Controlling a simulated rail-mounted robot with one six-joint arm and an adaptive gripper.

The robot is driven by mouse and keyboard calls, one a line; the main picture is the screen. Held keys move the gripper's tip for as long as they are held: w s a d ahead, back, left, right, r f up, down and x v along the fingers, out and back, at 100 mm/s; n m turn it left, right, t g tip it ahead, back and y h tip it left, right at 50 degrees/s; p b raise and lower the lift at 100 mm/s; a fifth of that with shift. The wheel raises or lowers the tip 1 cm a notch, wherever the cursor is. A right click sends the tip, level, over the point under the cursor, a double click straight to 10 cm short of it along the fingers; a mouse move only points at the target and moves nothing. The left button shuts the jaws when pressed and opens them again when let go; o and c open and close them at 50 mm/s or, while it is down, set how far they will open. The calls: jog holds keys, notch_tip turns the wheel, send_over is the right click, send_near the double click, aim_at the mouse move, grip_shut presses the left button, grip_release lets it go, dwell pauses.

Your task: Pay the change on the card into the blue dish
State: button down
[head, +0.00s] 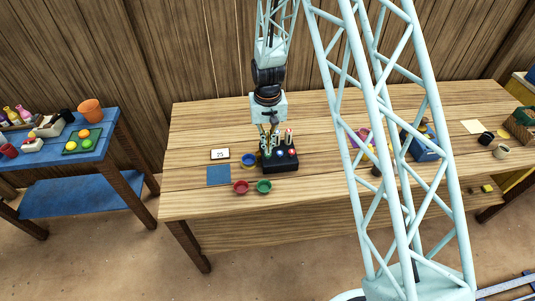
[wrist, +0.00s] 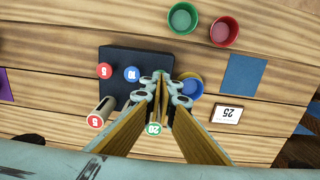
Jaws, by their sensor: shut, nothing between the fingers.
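The card (head: 220,154) reads 25 and lies on the table; it also shows in the wrist view (wrist: 227,114). The blue dish (head: 249,160) is right of the card, and in the wrist view (wrist: 194,88) it is partly hidden by my fingers; some yellow shows at it. A black holder (head: 282,166) carries round tokens: a red 5 (wrist: 104,70), a blue 10 (wrist: 132,74), and a red 5 (wrist: 95,121) and green 20 (wrist: 153,129) on raised tops. My gripper (head: 268,138) is shut and empty over the holder's left part, fingers pointing down.
A red dish (head: 240,187) and a green dish (head: 264,186) stand at the table's front. A blue mat (head: 219,175) lies left of them. A blue box (head: 424,146) and small items stand further right. A blue side table (head: 75,190) is at left.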

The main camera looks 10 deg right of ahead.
jog(key=shift+f+b, duration=0.85)
jog(key=shift+f, duration=0.3)
dwell(0.5)
jog(key=shift+f+b, duration=0.3)
jog(key=shift+f, duration=0.1)
jog(key=shift+r, duration=0.15)
jog(key=shift+r+p, duration=0.6)
jog(key=shift+r, duration=0.85)
